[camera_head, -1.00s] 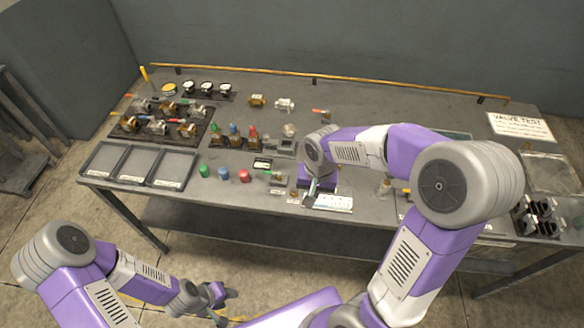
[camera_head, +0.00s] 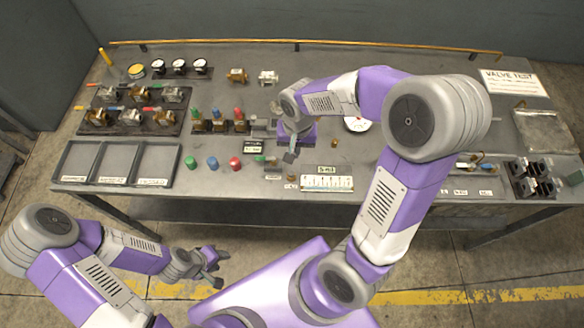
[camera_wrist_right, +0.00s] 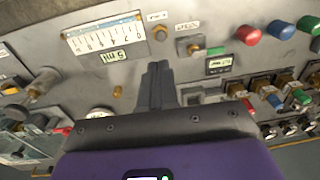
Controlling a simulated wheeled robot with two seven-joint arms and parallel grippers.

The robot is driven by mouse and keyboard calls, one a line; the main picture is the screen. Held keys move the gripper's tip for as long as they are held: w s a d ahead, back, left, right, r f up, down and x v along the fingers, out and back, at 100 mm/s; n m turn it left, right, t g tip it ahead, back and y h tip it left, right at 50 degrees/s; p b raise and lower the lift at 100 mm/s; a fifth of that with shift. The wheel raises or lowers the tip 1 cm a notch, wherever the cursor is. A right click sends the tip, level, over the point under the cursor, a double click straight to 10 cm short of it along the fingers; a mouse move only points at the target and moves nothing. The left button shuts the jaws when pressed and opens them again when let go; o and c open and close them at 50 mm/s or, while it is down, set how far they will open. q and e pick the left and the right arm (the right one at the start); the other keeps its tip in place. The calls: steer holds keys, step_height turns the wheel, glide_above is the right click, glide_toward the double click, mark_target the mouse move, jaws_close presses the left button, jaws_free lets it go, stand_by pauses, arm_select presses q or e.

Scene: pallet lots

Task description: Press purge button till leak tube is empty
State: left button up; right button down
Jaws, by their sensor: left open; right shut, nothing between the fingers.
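A white scale plate with dark marks (camera_head: 327,183), which looks like the leak tube gauge, lies near the bench's front edge. It shows in the right wrist view (camera_wrist_right: 103,37) with a "5 ml" label; its fluid level is too small to tell. A small round brass button (camera_wrist_right: 160,33) sits beside it, with a label I cannot read; it may be the purge button. It also shows in the head view (camera_head: 291,178). My right gripper (camera_head: 290,157) is shut and empty, a little behind the button, apart from it. My left gripper (camera_head: 214,270) is open, off the bench front.
A block with a brass knob (camera_wrist_right: 189,46) stands beside the button. Green, blue and red caps (camera_head: 212,162) stand to the left. Empty trays (camera_head: 120,184) lie at the left front, valves on a dark board behind them. A pressure gauge (camera_head: 357,124) is behind my right forearm.

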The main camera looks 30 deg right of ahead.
mark_target(292, 174)
steer(key=f, duration=0.4)
steer(key=f+b, duration=0.1)
steer(key=f, duration=0.2)
steer(key=f+b, duration=0.1)
steer(key=f, duration=0.3)
steer(key=shift+w+a+f, duration=0.2)
steer(key=shift+w+f, duration=0.1)
steer(key=shift+f, duration=0.05)
